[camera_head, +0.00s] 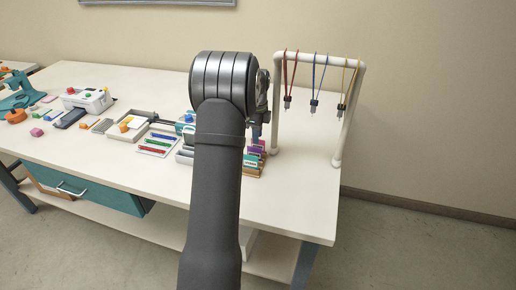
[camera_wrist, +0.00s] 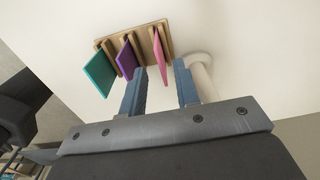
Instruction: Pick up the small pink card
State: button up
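The small pink card (camera_wrist: 160,58) stands in a slot of a wooden rack (camera_wrist: 148,33) in the wrist view, at the right end of a row. A purple card (camera_wrist: 126,60) and a teal card (camera_wrist: 99,73) stand to its left. My gripper (camera_wrist: 159,68) is open, with one blue finger on each side of the pink card's near end. A gap shows between the card and each finger; I cannot tell how deep the card sits between them.
A white pipe frame (camera_head: 338,70) with hanging lanyards (camera_head: 315,85) stands close to the right; its post is near my right finger. The white table's (camera_head: 290,205) front right is clear.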

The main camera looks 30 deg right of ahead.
notch_tip(320, 180, down, 5)
jog(key=shift+d+r, duration=0.1)
jog(key=shift+d, duration=0.05)
grip_shut()
jog(key=shift+r, duration=0.15)
notch_tip(320, 180, up, 12)
jog(key=s+a, duration=1.2)
jog(key=a, duration=0.1)
jog(key=w+d, duration=0.3)
jog(key=w, duration=1)
jog(key=w+d, duration=0.3)
jog(key=w, duration=1)
jog(key=shift+r, duration=0.4)
